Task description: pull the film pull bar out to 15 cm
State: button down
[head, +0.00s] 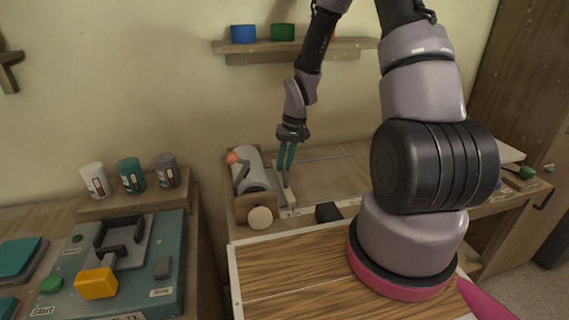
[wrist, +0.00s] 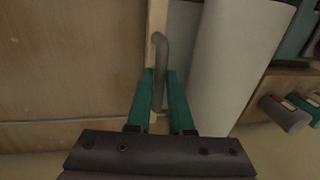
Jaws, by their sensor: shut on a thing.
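The film pull bar (wrist: 157,22) is a pale strip with a bent grey handle (wrist: 160,50) in the wrist view. My gripper (wrist: 161,74) has its two teal fingers on either side of that handle and is shut on it. In the head view my gripper (head: 287,170) points down at the bar (head: 289,196), just right of the white film roll (head: 248,168). The roll also shows in the wrist view (wrist: 232,60), close to the right of the bar. My fingers partly hide the handle in the head view.
An orange knob (head: 232,158) and a round beige disc (head: 260,217) sit by the roll. A black block (head: 328,212) lies right of the bar near a white strip. The wooden surface (head: 335,178) right of the bar looks clear. A shelf (head: 295,46) hangs above.

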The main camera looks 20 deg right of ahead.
dwell(0.3)
jog(key=d, duration=1.5)
jog(key=shift+w, duration=0.1)
jog(key=c, duration=0.8)
grip_release()
notch_tip(320, 180, up, 11)
jog(key=d, duration=0.2)
jog(key=shift+f, duration=0.15)
